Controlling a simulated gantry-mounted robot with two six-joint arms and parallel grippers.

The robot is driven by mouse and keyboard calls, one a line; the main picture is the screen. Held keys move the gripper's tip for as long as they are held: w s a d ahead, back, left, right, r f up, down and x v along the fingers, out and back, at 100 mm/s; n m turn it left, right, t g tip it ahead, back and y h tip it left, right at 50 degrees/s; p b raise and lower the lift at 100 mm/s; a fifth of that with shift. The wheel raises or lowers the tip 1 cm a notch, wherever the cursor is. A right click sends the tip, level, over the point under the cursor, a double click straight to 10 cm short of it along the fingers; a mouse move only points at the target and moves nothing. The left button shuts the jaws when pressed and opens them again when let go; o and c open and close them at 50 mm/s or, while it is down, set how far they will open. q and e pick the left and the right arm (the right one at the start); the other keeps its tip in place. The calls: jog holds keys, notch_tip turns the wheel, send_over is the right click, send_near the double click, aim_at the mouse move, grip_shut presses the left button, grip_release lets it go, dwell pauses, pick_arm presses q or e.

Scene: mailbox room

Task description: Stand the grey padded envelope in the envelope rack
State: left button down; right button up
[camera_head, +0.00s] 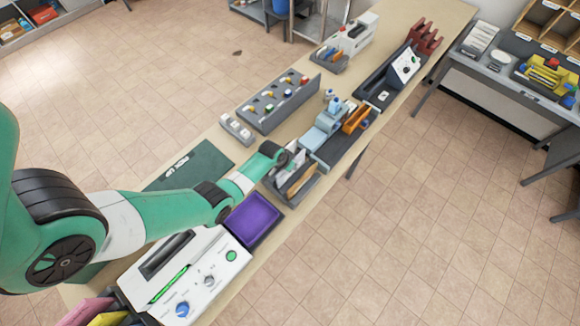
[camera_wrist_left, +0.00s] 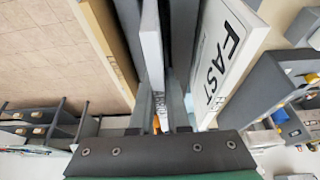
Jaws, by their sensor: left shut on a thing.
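The envelope rack (camera_head: 310,190) stands on the counter, with a pale envelope and a brown one (camera_head: 299,181) upright in it. My left arm reaches down over the rack's far-left side. In the left wrist view my left gripper (camera_wrist_left: 161,108) is shut on a thin pale grey edge, which I take as the grey padded envelope (camera_wrist_left: 151,45). It is seen edge-on between dark grey rack panels (camera_wrist_left: 183,35). A white envelope marked FAST (camera_wrist_left: 228,48) stands to its right, and a brown one (camera_wrist_left: 103,40) to its left. The envelope's lower edge is hidden. My right gripper is not in view.
A purple tray (camera_head: 254,219) and a white machine with knobs (camera_head: 200,275) lie near the rack. A grey organiser (camera_head: 278,101) and a blue-and-orange holder (camera_head: 330,125) stand beyond. A green PICK UP mat (camera_head: 195,165) is left of the rack.

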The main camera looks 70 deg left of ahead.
aim_at(287, 174)
pick_arm(q)
jog(key=f, duration=0.1)
jog(key=s+f+b, duration=0.1)
jog(key=f, duration=0.1)
jog(key=shift+s+d+f, duration=0.15)
jog(key=shift+s+d, duration=0.05)
jog(key=shift+s, duration=0.15)
jog(key=shift+s+d+f+b, duration=0.1)
jog(key=shift+s+f+b, duration=0.15)
jog(key=shift+b, duration=0.05)
jog(key=c, duration=0.9)
grip_release()
jog(key=shift+c, duration=0.2)
jog(key=shift+o, duration=0.6)
jog(key=r+p, duration=0.2)
jog(key=w+r+p, duration=0.1)
jog(key=r+p, duration=0.1)
jog(key=r, duration=0.1)
jog(key=w+r+p, duration=0.1)
jog(key=r+p, duration=0.1)
jog(key=shift+w+a+r, duration=0.1)
jog(key=shift+a+r, duration=0.1)
jog(key=shift+a, duration=0.2)
jog(key=shift+r+p, duration=0.55)
jog(key=shift+p, duration=0.15)
jog(key=shift+d, duration=0.1)
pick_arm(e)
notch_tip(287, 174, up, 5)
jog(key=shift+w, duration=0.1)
